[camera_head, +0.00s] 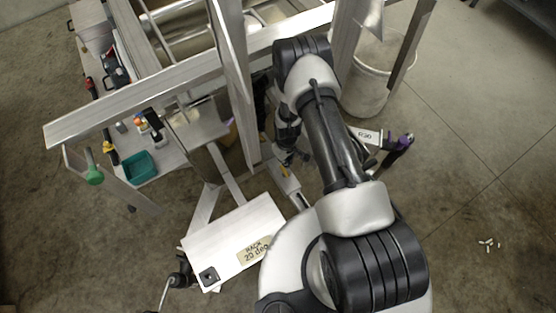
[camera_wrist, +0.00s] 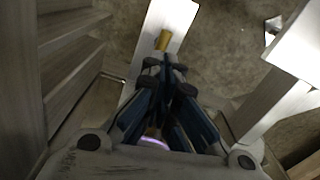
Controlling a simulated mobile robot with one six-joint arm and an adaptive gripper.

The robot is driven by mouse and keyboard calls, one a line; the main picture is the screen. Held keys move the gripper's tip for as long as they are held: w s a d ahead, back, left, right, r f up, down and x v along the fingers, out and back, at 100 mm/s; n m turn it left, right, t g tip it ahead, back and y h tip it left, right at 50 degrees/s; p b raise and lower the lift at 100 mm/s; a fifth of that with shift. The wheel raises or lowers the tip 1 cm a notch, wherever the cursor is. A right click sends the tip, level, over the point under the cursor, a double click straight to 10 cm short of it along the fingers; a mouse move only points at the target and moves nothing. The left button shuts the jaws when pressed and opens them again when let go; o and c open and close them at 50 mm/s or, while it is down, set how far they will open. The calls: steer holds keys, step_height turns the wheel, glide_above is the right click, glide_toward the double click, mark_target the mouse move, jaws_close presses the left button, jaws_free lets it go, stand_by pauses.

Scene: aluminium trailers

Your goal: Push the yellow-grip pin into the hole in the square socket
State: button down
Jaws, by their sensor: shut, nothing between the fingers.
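The yellow-grip pin (camera_head: 284,171) stands at a narrow pale plate (camera_head: 287,186) below the trailer frame. In the wrist view the yellow grip (camera_wrist: 162,40) shows just beyond my fingertips, against the white plate (camera_wrist: 172,16). My gripper (camera_head: 283,158) is shut and empty, close to the grip; its dark fingers (camera_wrist: 167,64) come together in the wrist view. I cannot tell whether they touch the grip. The square socket (camera_head: 209,276) is a small black block with a hole, on the lower left of the tilted white panel labelled RACK 20 deg (camera_head: 225,240). The socket is not visible in the wrist view.
Aluminium trailer rails (camera_head: 150,97) surround my arm above and left. A bench at left holds tools and a teal tray (camera_head: 139,167). A grey bucket (camera_head: 366,92) and a purple-ended handle (camera_head: 404,141) stand right. Small white pieces (camera_head: 488,244) lie on open floor at right.

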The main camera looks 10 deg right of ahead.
mark_target(285, 171)
steer(key=shift+f+b, duration=1.85)
steer(key=shift+f, duration=1.1)
steer(key=shift+f+b, duration=0.45)
steer(key=shift+b, duration=0.1)
steer(key=shift+s, duration=0.1)
steer(key=shift+r+p, duration=0.95)
steer(key=shift+r, duration=0.6)
step_height(285, 171, up, 12)
steer(key=shift+f, duration=0.15)
